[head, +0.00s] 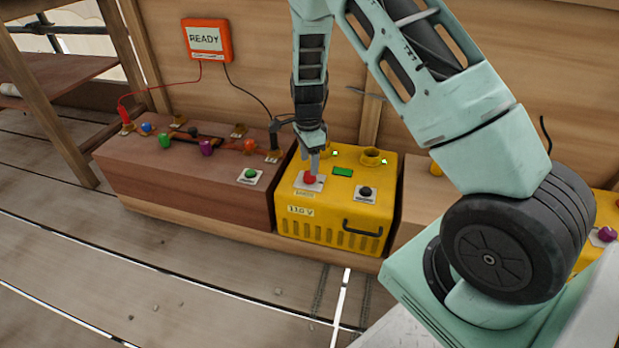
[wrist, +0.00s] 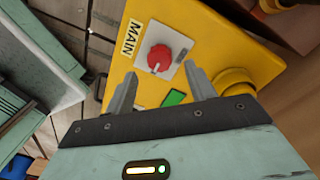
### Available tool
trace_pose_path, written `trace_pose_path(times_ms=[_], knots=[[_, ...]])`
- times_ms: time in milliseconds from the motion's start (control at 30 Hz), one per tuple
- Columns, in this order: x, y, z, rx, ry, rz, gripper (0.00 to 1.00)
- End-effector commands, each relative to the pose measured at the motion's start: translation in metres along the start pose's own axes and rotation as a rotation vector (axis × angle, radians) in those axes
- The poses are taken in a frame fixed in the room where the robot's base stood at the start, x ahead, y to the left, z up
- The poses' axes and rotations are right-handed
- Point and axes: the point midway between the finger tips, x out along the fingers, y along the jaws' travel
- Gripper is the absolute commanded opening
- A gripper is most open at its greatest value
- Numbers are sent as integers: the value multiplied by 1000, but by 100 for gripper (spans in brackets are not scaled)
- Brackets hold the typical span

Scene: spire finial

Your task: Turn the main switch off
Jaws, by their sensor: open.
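The main switch is a red rotary knob (head: 309,178) on a white plate on top of the yellow 110 V box (head: 300,228). In the wrist view the red knob (wrist: 159,56) sits beside a "MAIN" label (wrist: 130,37). A small pale mark shows on its edge nearest my gripper. My gripper (head: 314,162) is open and points down just above the knob. In the wrist view my gripper (wrist: 160,76) has its fingertips apart, one to each side of the knob and slightly short of it. I cannot tell whether they touch it.
A lit green panel (head: 342,172) and a black knob (head: 365,192) are on the same box. A brown box (head: 190,185) with several coloured knobs stands to the left, wired to a "READY" display (head: 206,40). A black handle (head: 362,229) is on the yellow front.

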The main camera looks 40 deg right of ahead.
Motion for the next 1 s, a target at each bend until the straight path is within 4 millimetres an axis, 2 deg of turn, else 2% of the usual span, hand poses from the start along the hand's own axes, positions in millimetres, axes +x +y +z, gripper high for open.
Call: trace_pose_path(times_ms=[33, 233, 400, 667, 800, 833, 1000], knots=[[14, 0, -1, 1, 0, 2, 55], [37, 0, 0, 0, 0, 0, 55], [43, 0, 0, -1, 0, 1, 55], [43, 0, 0, -1, 0, 0, 55], [43, 0, 0, -1, 0, 0, 16], [43, 0, 0, -1, 0, 0, 10], [42, 0, 0, -3, 0, 0, 10]])
